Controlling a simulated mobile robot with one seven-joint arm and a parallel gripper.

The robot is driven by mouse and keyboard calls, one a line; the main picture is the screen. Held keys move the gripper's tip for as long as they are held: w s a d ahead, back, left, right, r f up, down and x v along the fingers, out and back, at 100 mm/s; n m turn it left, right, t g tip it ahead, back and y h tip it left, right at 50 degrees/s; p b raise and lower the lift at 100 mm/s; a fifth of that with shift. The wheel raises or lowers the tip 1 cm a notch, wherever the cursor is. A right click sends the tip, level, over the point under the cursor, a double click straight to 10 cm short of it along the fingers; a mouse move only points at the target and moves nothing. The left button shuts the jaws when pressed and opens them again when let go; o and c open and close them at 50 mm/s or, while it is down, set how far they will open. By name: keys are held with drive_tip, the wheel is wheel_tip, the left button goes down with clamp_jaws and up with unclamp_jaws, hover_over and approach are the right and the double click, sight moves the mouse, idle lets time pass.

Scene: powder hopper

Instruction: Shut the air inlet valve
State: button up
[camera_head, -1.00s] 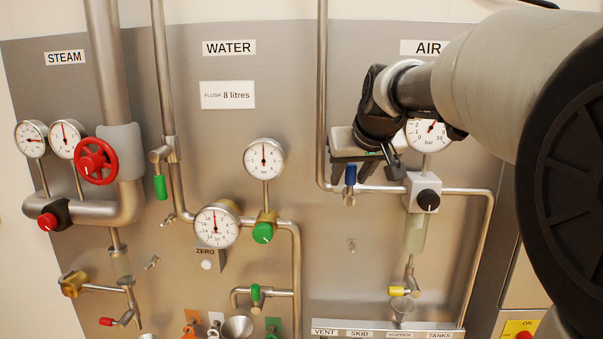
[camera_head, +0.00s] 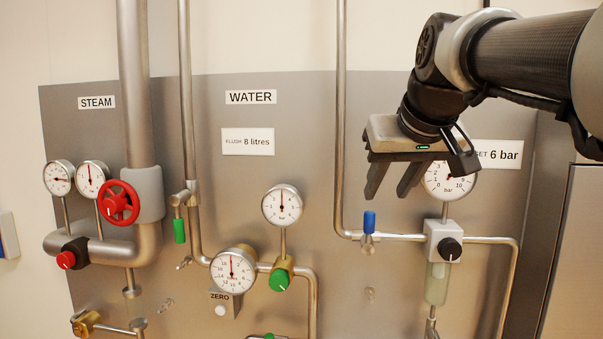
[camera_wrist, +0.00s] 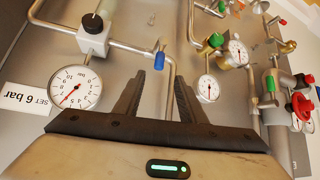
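The air inlet valve has a blue handle (camera_head: 369,222) that stands upright, across the horizontal air pipe. In the wrist view the blue handle (camera_wrist: 159,62) shows just beyond the gap between my fingertips. My gripper (camera_head: 388,194) is open and empty, with its fingers pointing down, above and slightly right of the handle in the head view. The fingers (camera_wrist: 158,80) are apart in the wrist view and do not appear to touch the handle.
Right of the valve stand a regulator with a black knob (camera_head: 451,250) and an air gauge (camera_head: 449,181), partly covered by my gripper. The vertical air pipe (camera_head: 340,120) runs left of my gripper. Water gauges (camera_head: 283,206) and a green knob (camera_head: 280,281) are further left.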

drive_tip(key=shift+v, duration=1.55)
drive_tip(key=s+a+f+g+p, duration=0.1)
drive_tip(key=s+a+f+p, duration=0.1)
drive_tip(key=s+f, duration=0.7)
drive_tip(key=s+a+f+g+p, duration=0.2)
drive_tip(key=s+f, duration=0.7)
drive_tip(key=f, duration=0.4)
drive_tip(key=shift+f, duration=0.35)
